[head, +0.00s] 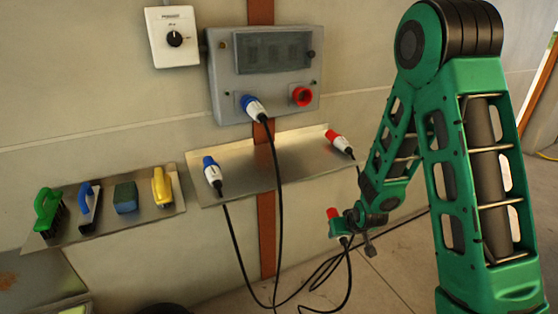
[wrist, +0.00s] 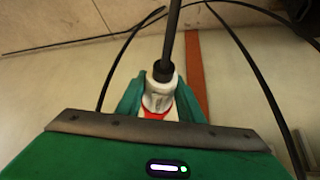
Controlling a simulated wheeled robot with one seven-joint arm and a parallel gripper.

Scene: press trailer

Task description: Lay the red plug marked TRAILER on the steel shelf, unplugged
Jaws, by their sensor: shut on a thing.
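My gripper (head: 340,226) is shut on a red-and-white plug (head: 333,213), held below and to the right of the steel shelf, clear of it. The plug's red end points up in the head view. In the wrist view its white body (wrist: 158,93) sits between the green fingers, with a black cable leaving it. The steel shelf (head: 240,176) is fixed to the wall. A second red-and-white plug (head: 338,142) lies at its right end and a blue-and-white plug (head: 211,172) at its left. I cannot read any plug's marking.
Above the shelf, a grey box (head: 222,85) has an empty red socket (head: 302,96) and a blue plug (head: 254,107) in its other socket. Black cables (head: 279,220) hang below. The steel shelf's middle is free.

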